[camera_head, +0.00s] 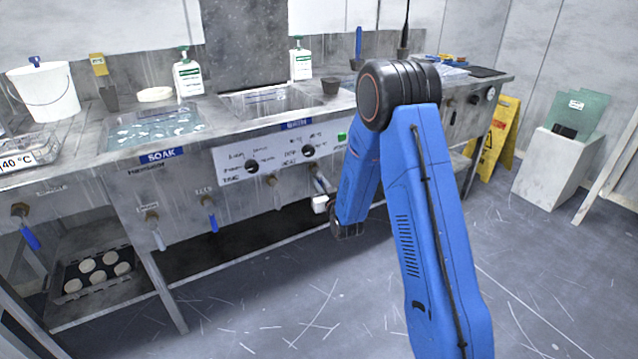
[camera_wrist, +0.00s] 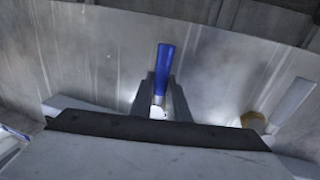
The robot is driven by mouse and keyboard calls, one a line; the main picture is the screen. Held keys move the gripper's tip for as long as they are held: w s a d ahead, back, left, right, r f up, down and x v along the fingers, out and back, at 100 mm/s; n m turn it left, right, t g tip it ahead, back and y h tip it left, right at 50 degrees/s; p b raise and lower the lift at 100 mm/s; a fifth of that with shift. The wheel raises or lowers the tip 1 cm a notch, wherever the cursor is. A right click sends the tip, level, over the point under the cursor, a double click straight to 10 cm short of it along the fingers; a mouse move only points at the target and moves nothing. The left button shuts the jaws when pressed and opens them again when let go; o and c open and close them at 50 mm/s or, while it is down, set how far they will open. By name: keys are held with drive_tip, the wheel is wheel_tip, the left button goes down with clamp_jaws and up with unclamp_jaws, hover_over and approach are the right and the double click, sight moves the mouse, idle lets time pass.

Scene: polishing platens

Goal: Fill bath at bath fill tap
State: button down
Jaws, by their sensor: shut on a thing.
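In the wrist view, my gripper (camera_wrist: 161,100) is shut on a blue tap lever (camera_wrist: 164,62), with one finger on each side of it. In the head view, this end of my arm is low in front of the sink bench, below the RINSE sign (camera_head: 297,125); the fingers are hard to make out there. A grey lever (camera_wrist: 290,100) with a brass fitting (camera_wrist: 253,121) is beside it in the wrist view. The rinse basin (camera_head: 268,102) is above; its water level is unclear. The soak bath (camera_head: 150,130) at left holds pale pieces in liquid. Another blue-levered tap (camera_head: 211,215) hangs beneath it.
A control panel (camera_head: 235,158) with knobs is on the bench front. A grey-levered tap (camera_head: 157,237) hangs at left. A white bucket (camera_head: 45,92) and bottles (camera_head: 187,75) stand on the bench. A yellow sign (camera_head: 497,138) is at right. Open floor lies in front.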

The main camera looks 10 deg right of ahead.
drive_tip(key=d+n, duration=0.1)
drive_tip(key=n, duration=0.2)
drive_tip(key=n+t, duration=0.1)
drive_tip(key=n, duration=0.2)
drive_tip(key=d+r+n+y, duration=0.1)
drive_tip(key=n, duration=0.2)
drive_tip(key=shift+w+d+t, duration=0.3)
drive_tip(key=shift+w+d, duration=0.05)
drive_tip(key=shift+w, duration=0.05)
drive_tip(key=shift+d+r+n+y, duration=0.1)
drive_tip(key=shift+r+n+y, duration=0.15)
drive_tip(key=shift+n, duration=0.5)
drive_tip(key=shift+d+r+n+y, duration=0.1)
drive_tip(key=shift+n+y, duration=0.15)
drive_tip(key=shift+n, duration=0.5)
drive_tip(key=c, duration=1.7)
unclamp_jaws()
